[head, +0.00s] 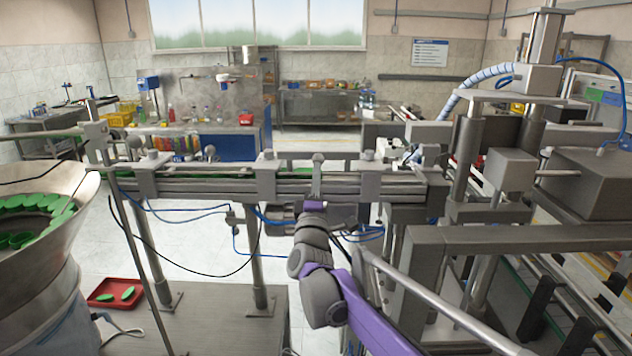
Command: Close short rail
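A grey metal rail (220,187) runs across the middle of the head view, with clamps and round knobs along its top. I cannot tell which section is the short rail. My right arm comes up from the lower right, and my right gripper (314,203) is at the front of the rail, just below an upright bracket (316,180) with a rounded knob. The fingers are small and partly hidden, so I cannot tell whether they touch or hold the bracket. My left gripper is not in view.
A metal feeder bowl (25,262) with green caps stands at the left. A red tray (113,293) with green caps lies on the metal base plate below. Posts, blue hoses and a black cable hang under the rail. Heavy machine frames (505,240) crowd the right.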

